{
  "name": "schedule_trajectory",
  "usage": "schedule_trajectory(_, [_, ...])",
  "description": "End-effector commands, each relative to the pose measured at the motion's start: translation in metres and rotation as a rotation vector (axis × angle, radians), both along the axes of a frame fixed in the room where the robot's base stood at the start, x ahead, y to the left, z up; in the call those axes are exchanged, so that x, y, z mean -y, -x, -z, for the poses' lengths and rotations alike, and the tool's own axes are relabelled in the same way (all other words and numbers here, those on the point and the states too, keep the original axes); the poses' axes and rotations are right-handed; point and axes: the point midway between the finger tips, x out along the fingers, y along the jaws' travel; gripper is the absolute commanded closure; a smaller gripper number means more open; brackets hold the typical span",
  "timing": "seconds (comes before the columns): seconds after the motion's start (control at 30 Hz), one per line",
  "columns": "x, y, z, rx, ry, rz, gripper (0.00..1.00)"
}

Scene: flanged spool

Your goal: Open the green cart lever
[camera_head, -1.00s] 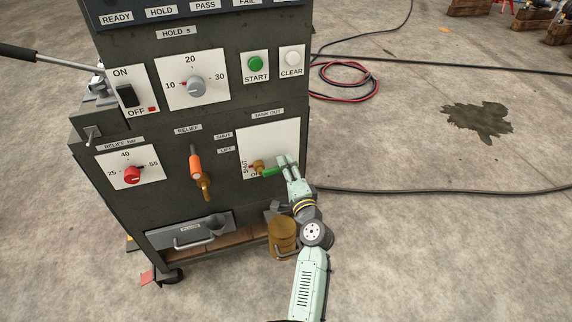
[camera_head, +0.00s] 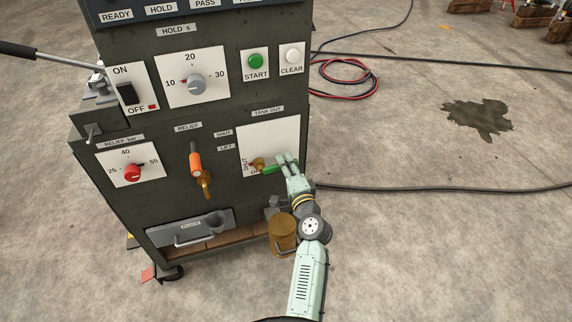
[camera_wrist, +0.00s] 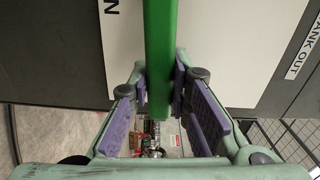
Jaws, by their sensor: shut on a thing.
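The green lever (camera_head: 272,169) is on the white TANK OUT plate at the right of the cart's front. It reaches to the right from a brass valve body (camera_head: 257,163), roughly level. My gripper (camera_head: 284,162) is at the lever's right end, with its fingers closed around it. In the wrist view the green lever (camera_wrist: 160,60) runs down between the purple finger pads of my gripper (camera_wrist: 160,88). The pads are against it near its free end. The plate's SHUT mark shows left of the lever; the mark below is partly hidden.
The dark cart (camera_head: 150,180) carries an orange-handled RELIEF lever (camera_head: 195,163), a red relief knob (camera_head: 133,173) and a drawer (camera_head: 190,232). A brass-coloured can (camera_head: 283,233) hangs low beside my arm. Hoses (camera_head: 345,78) lie on the floor to the right.

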Motion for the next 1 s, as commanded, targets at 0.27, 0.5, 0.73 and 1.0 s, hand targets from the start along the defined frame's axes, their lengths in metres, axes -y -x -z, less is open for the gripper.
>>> schedule_trajectory(0.27, [0.000,0.000,0.000,0.000,0.000,0.000,1.00])
schedule_trajectory(0.5, [0.000,0.000,0.000,0.000,0.000,0.000,1.00])
schedule_trajectory(0.73, [0.000,0.000,-0.001,0.009,0.029,0.000,1.00])
schedule_trajectory(1.0, [-0.002,0.001,-0.011,0.056,0.170,0.000,1.00])
